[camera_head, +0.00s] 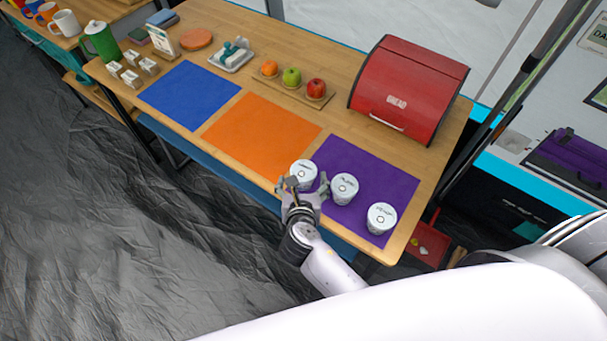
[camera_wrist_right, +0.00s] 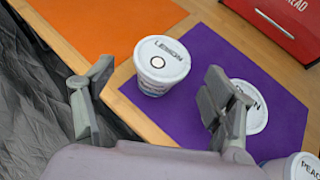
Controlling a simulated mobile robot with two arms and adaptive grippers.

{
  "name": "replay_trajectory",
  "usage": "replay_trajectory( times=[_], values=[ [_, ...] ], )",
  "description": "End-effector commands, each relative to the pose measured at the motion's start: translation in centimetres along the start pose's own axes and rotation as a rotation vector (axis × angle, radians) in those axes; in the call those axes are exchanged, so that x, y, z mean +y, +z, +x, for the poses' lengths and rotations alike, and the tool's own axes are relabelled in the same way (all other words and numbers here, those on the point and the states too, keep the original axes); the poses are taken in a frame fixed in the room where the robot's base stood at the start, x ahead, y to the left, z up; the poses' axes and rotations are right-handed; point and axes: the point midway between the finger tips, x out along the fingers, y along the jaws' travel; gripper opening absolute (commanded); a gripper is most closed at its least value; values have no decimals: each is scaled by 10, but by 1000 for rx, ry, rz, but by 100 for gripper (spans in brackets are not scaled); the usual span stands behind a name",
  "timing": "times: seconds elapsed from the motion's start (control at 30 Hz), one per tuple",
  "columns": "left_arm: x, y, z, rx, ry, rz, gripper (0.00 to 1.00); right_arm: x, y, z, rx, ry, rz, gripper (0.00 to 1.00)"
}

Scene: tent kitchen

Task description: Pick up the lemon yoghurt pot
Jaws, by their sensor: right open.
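The lemon yoghurt pot (camera_head: 304,171) is white with a round lid and stands upright at the left edge of the purple mat. In the right wrist view the lemon pot (camera_wrist_right: 162,62) shows LEMON on its lid. My right gripper (camera_head: 307,186) is open at the table's front edge, just in front of this pot. In the wrist view my right gripper (camera_wrist_right: 158,86) has its fingers spread, with the pot ahead of the gap between them. It holds nothing. My left gripper is not in view.
A second white pot (camera_head: 344,188), its label partly hidden in the wrist view, stands close to the right finger. A peach pot (camera_head: 382,217) stands farther right on the purple mat (camera_head: 345,216). A red bread bin (camera_head: 408,88) and fruit board (camera_head: 291,90) stand behind. The orange mat (camera_head: 260,132) is bare.

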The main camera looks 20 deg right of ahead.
Motion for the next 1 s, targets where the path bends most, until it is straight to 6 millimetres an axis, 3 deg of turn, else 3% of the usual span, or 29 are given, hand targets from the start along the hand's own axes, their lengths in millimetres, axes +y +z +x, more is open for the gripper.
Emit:
replay_trajectory(
  times=[0.23,0.5,0.8,1.0],
  values=[
    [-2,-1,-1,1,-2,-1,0,-1,0,18,0,-1,0,78],
    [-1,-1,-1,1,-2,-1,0,-3,-1,56,0,-1,1,78],
    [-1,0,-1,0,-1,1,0,-3,-2,60,1,-1,1,77],
    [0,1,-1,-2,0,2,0,-3,-2,60,1,-1,0,64]
  ],
)
